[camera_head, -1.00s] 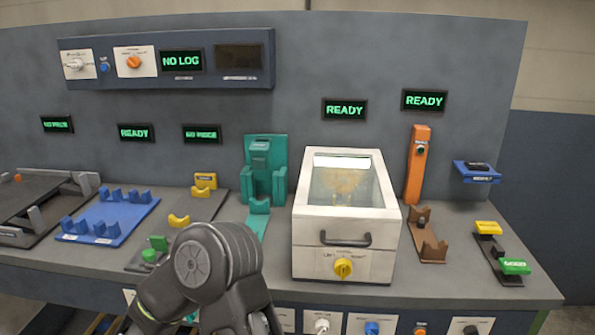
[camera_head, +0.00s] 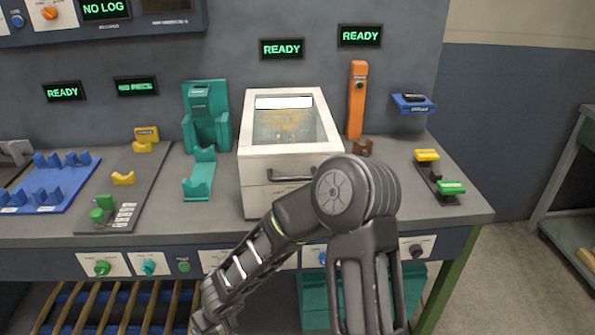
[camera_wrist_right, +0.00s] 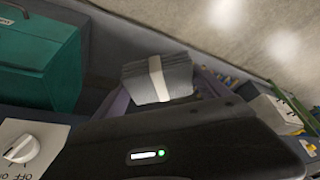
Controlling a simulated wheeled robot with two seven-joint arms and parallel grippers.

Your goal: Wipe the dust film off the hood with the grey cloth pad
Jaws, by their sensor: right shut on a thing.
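The hood (camera_head: 262,185) is a white box on the bench in the head view. It has a dark front handle and a sloping glass top with a brownish patch (camera_head: 282,126) behind or on the glass; I cannot tell which. The grey cloth pad (camera_wrist_right: 135,84), with a pale band around it, shows in the right wrist view. My right gripper (camera_wrist_right: 165,92) is shut on this pad. In the head view my right arm crosses in front of the hood's lower right part, and its gripper is out of frame. My left gripper is in neither current view.
A teal stand (camera_head: 207,125) is left of the hood, and an orange post (camera_head: 356,100) is right of it. Yellow (camera_head: 427,155) and green (camera_head: 452,187) blocks sit near the bench's right end. Knob panels line the bench front. A teal box (camera_wrist_right: 40,60) shows in the wrist view.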

